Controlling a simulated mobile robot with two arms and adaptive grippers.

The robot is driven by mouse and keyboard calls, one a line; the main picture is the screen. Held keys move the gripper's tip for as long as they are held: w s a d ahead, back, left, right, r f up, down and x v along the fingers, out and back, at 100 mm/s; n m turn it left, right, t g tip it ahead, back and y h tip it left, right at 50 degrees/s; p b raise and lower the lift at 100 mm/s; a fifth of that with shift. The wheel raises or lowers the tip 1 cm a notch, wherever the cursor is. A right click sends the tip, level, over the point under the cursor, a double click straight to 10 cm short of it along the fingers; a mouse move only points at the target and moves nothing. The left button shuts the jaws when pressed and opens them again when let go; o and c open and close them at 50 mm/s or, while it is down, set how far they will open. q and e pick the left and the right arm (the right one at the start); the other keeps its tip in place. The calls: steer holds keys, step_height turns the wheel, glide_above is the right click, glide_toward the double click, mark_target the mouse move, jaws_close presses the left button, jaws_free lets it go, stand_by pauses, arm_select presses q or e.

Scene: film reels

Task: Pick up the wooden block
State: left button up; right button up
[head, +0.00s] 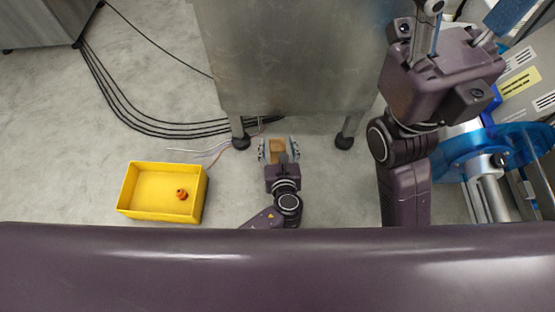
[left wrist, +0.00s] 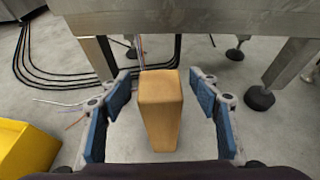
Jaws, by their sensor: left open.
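The wooden block (head: 277,146) stands on the grey floor in front of the metal cabinet in the head view. In the left wrist view the wooden block (left wrist: 161,108) stands upright between the blue finger pads. My left gripper (head: 278,151) is open around the block, and gaps show on both sides of it in the left wrist view (left wrist: 162,112). My right gripper (head: 428,40) is raised at the upper right of the head view, far from the block. Its fingers are partly cut off by the picture edge.
A yellow bin (head: 128,191) with a small orange object (head: 182,194) in it stands to the left. The metal cabinet (head: 290,60) on black feet is just behind the block. Cables (head: 150,128) run along the floor. Blue reels (head: 500,150) stand at right.

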arm_select(q)
steer(key=shift+c, duration=0.6)
jaws_close()
steer(key=shift+r, duration=0.1)
